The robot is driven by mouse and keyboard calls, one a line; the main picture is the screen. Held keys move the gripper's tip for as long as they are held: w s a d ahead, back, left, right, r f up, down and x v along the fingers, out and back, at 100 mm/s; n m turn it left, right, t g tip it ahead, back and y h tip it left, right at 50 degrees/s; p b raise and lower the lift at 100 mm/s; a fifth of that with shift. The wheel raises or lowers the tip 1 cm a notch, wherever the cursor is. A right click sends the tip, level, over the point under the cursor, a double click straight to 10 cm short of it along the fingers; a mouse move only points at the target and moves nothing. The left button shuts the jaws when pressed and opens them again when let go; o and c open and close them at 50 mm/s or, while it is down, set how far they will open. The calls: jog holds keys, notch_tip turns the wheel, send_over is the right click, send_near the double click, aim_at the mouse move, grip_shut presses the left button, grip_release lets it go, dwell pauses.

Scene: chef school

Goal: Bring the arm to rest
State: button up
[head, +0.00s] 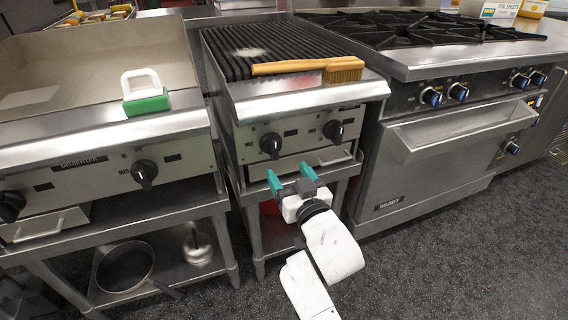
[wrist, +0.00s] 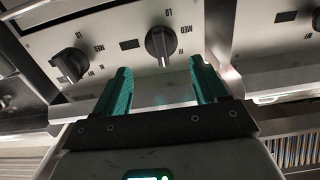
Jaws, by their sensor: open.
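My gripper (head: 291,178) has two green fingers and is open, with nothing between them. In the head view it is in front of the lower front of the charbroiler (head: 240,92), below its knobs. In the wrist view, my gripper (wrist: 160,88) points at the control panel, and a black knob (wrist: 161,43) shows beyond the gap between the fingers. I cannot tell whether a finger touches the panel. My white arm reaches up from the bottom of the head view.
A wooden-handled brush (head: 308,67) lies on the charbroiler. A green scrubber with a white handle (head: 146,98) sits on the griddle (head: 110,60) at left. A range (head: 440,130) stands at right. A pan (head: 124,266) is on the lower shelf. The floor (head: 450,260) at right is clear.

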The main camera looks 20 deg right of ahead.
jog(key=shift+s, duration=0.3)
jog(key=s+d+f+g+h, duration=0.1)
jog(key=s+d+f+g, duration=0.2)
jog(key=s+f, duration=0.25)
jog(key=s+d+f+m+g, duration=0.1)
jog(key=s+d+f+g, duration=0.2)
jog(key=s+f, duration=0.25)
jog(key=s+d+f+g+h, duration=0.1)
jog(key=s+d+f+g, duration=0.15)
jog(key=s+f, duration=0.3)
jog(key=s+f+g+y, duration=0.1)
jog(key=s+f+g, duration=0.25)
jog(key=s, duration=0.75)
jog(key=s+f+g+y, duration=0.1)
jog(key=s+f+g, duration=0.3)
jog(key=s, duration=0.7)
notch_tip(320, 180, up, 26)
jog(key=g+p, duration=0.1)
jog(key=p, duration=2.4)
jog(key=shift+w+a+n+p, duration=0.35)
jog(key=shift+w+n, duration=0.05)
